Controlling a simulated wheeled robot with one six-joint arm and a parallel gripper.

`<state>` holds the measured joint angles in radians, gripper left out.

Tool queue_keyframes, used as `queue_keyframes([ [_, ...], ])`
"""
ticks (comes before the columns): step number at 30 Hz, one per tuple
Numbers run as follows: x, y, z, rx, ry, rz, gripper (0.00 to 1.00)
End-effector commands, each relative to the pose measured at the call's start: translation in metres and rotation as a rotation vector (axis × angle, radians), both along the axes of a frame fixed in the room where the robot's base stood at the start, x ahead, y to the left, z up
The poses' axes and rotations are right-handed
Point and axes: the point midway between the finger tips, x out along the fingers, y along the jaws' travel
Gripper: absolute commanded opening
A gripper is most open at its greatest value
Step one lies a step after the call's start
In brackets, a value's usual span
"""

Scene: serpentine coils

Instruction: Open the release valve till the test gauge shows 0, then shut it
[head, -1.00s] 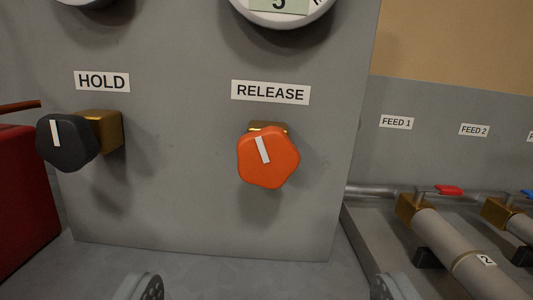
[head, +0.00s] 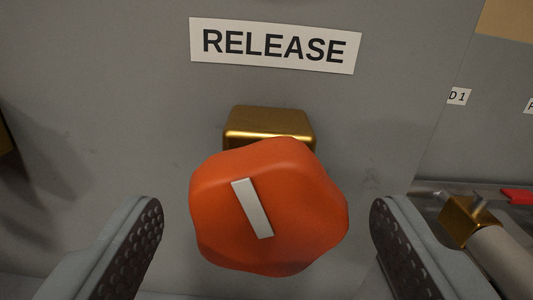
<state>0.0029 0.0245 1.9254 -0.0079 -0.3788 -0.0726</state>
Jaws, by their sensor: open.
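The orange release valve knob (head: 290,195) sits in the middle of the view, on a brass body (head: 270,124) fixed to the grey panel. The white mark (head: 252,208) on the knob is near upright, its top tilted a little to the left. The RELEASE label (head: 275,45) is above it. My gripper (head: 268,235) is open, with one finger on each side of the knob. A gap shows between each finger and the knob. The test gauge is out of view now, so its reading is hidden.
The grey panel (head: 110,100) fills most of the view behind the knob. At the right, beyond the panel's edge, are a pipe (head: 500,262) with a brass valve (head: 467,218) and a red handle (head: 517,196).

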Motion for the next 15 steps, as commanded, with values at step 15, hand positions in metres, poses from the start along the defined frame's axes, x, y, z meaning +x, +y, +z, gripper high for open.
queue_keyframes([
  [15,0.023,0.000,0.000,0.000,0.000,0.000,0.74],
])
